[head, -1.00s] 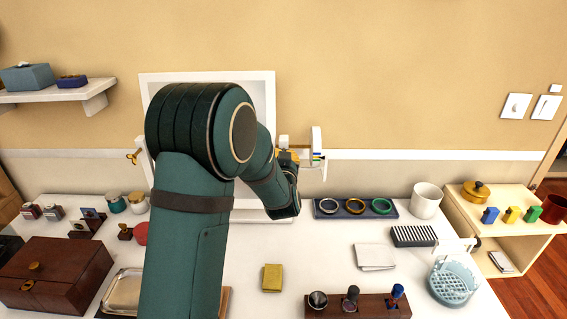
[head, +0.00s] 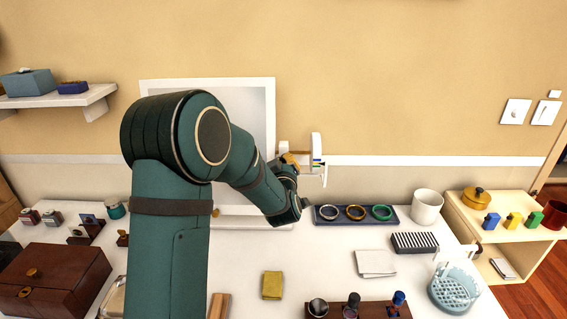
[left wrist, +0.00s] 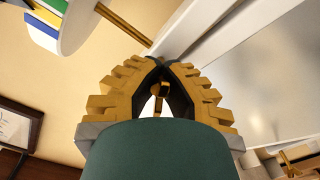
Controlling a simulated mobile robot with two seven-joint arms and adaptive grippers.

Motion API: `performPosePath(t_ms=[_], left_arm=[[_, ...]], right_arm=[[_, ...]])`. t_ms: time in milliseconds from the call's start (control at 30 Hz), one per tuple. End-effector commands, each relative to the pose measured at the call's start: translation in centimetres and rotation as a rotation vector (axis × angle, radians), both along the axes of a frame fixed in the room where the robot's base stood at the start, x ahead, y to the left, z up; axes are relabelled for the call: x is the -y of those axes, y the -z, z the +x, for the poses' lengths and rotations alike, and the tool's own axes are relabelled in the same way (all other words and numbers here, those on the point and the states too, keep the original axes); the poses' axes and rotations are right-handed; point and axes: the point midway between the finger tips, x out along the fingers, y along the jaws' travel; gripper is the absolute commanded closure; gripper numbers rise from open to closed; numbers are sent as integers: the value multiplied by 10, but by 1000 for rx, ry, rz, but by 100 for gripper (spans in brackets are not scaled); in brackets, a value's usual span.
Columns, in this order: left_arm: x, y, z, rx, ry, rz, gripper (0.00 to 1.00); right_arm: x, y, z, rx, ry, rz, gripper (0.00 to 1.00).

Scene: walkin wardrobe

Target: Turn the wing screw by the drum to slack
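The drum (head: 317,158), a white disc with coloured stripes, stands beside the right edge of a framed panel (head: 206,84). Its rim shows at the top left of the left wrist view (left wrist: 62,22), with a brass rod (left wrist: 122,21) running from it. My left gripper (head: 289,160) is at the panel's right edge, just left of the drum. In the left wrist view its gold-backed fingers (left wrist: 157,68) converge around a small brass wing screw (left wrist: 158,90) and look shut on it; the pads partly hide the screw. My right gripper is not in view.
A ring tray (head: 355,222), a white cup (head: 427,207) and a striped block (head: 414,243) stand right of the gripper. A yellow box (head: 272,285) lies in front. A brown chest (head: 50,280) is at left. Another brass piece (left wrist: 297,160) shows at lower right in the wrist view.

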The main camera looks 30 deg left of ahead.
Motion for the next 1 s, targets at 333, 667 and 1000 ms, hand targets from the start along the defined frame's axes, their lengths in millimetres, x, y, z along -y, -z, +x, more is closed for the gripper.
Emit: performPosePath(t_ms=[333, 667, 1000], left_arm=[[0, 1, 0, 3, 1, -8, 100], [0, 0, 0, 3, 1, -6, 66], [8, 0, -12, 3, 2, -7, 66]], right_arm=[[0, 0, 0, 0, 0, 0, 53], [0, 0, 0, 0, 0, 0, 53], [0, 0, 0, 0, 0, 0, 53]])
